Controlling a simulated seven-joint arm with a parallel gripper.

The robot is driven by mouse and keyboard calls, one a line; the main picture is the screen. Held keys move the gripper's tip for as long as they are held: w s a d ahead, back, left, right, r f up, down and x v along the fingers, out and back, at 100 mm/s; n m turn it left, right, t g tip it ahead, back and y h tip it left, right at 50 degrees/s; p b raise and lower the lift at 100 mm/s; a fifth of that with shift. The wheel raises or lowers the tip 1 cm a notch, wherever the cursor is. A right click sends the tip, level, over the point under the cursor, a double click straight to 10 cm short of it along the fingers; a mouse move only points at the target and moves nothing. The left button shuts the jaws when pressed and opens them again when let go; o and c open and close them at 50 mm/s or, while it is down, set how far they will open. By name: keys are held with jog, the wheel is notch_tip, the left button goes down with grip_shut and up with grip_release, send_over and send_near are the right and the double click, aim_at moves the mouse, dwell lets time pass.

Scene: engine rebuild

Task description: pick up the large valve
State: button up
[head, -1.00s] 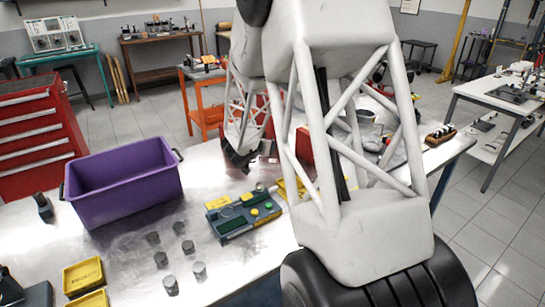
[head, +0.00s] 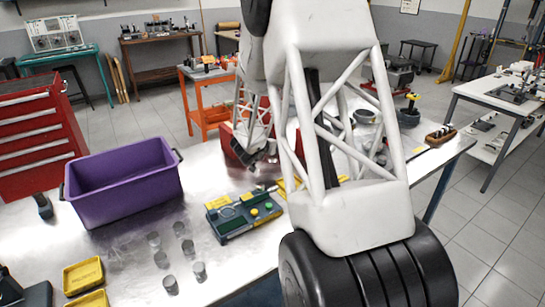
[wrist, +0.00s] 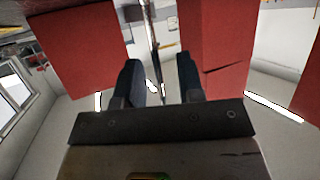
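My gripper (wrist: 160,85) is open in the wrist view, its two dark fingers apart with a gap between them. A thin shiny metal rod (wrist: 151,35), which looks like a valve stem, stands in line with that gap. It seems to lie beyond the fingertips, touching neither. I cannot tell whether it is the large valve. In the head view my gripper (head: 250,157) is small and dark, low over the table by a red block, and partly hidden by my arm. No valve can be made out clearly there.
Red blocks (wrist: 82,50) flank the fingers in the wrist view. On the metal table stand a purple bin (head: 125,182), a green-and-yellow device (head: 243,215), several grey cylinders (head: 170,285) and yellow trays (head: 83,275). A wooden holder (head: 440,136) is at the right.

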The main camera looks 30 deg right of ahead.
grip_shut()
jog(key=shift+r, duration=0.15)
dwell(0.4)
jog(key=shift+r, duration=4.85)
